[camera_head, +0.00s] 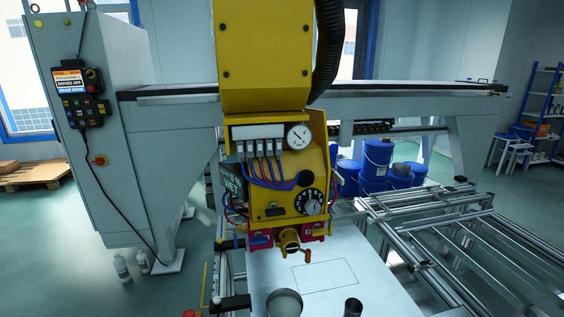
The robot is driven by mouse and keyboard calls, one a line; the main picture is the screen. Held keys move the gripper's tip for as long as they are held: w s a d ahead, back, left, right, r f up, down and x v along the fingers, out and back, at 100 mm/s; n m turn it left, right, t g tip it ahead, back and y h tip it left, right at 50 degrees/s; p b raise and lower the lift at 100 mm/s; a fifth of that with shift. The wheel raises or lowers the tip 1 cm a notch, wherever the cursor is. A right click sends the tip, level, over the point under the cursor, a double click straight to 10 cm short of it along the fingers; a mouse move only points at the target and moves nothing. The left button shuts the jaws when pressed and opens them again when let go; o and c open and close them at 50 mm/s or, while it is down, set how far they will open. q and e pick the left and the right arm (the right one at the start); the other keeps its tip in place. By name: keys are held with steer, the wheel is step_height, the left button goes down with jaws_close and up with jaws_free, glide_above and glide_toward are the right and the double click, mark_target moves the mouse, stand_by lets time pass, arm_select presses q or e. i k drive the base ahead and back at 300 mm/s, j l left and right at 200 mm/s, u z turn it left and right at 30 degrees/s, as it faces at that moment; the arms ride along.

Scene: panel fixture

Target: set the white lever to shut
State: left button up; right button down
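A yellow machine head (275,190) hangs in the middle of the view and carries the panel parts. A white block row (258,132) sits at its upper left, with red and blue tubes running down from it. I cannot make out a distinct white lever or its setting at this size. A small orange handle (306,256) sticks out at the bottom of the head beside a yellow round fitting (290,240). A dark round dial (309,202) is at the lower right, and a white gauge (299,137) above it. Neither of my grippers is in view.
A white board (335,275) lies below the head, with a metal ring (285,303) and a dark cylinder (352,307) at its near edge. Aluminium rails (450,240) fill the right. A grey cabinet (125,130) with a control box (80,95) stands left. Blue buckets (376,158) stand behind.

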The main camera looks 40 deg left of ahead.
mark_target(335, 174)
steer(key=i+l+u, duration=0.15)
steer(key=u, duration=0.25)
steer(key=i+l+u, duration=0.3)
steer(key=u, duration=0.15)
steer(key=i+l+u, duration=0.25)
steer(key=u, duration=0.15)
steer(key=i+l+u, duration=0.15)
steer(key=l+u, duration=0.3)
steer(key=i+l+u, duration=0.1)
steer(key=l+u, duration=0.3)
